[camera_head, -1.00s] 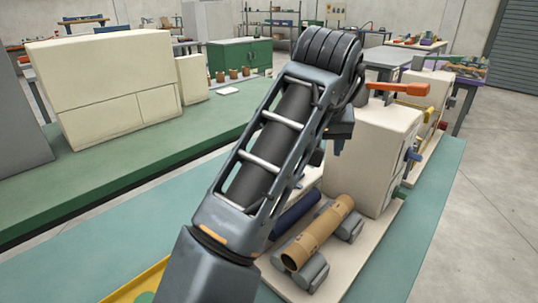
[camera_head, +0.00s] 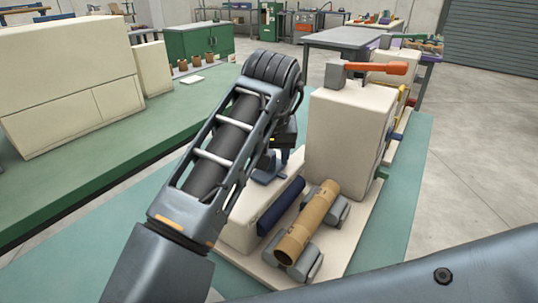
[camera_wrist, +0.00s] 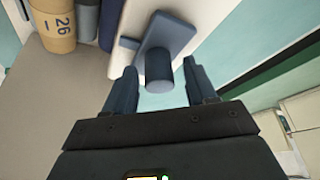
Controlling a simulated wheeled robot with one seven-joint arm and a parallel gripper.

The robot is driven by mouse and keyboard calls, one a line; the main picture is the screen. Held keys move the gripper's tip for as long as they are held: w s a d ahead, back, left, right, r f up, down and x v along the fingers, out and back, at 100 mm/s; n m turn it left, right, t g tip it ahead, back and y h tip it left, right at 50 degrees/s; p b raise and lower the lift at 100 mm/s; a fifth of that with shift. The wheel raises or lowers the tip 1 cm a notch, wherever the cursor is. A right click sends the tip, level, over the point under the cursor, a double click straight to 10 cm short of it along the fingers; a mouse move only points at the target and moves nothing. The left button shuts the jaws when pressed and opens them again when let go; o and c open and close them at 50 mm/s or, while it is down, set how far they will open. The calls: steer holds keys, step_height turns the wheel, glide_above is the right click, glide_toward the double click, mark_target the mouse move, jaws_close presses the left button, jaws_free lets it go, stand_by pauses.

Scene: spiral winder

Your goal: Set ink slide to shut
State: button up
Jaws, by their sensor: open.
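A blue-grey plate (camera_wrist: 172,38) with a round upright knob (camera_wrist: 158,75), which looks like the ink slide, sits on a pale block in the wrist view. In the head view the plate (camera_head: 268,172) is partly hidden behind my arm. My gripper (camera_wrist: 161,80) is open, with one finger on each side of the knob. Gaps show between the knob and both fingers; whether they touch lower down cannot be told. In the head view my gripper (camera_head: 279,150) hangs just above the plate, its fingers mostly hidden.
A brown cardboard tube (camera_head: 307,222) lies on grey rollers beside a dark blue roller (camera_head: 281,205). A tall cream housing (camera_head: 347,135) with an orange lever (camera_head: 375,68) stands close to the right of my gripper. The teal surface (camera_head: 400,220) to the right is clear.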

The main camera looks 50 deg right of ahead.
steer(key=shift+f, duration=0.1)
jaws_close()
stand_by(0.5)
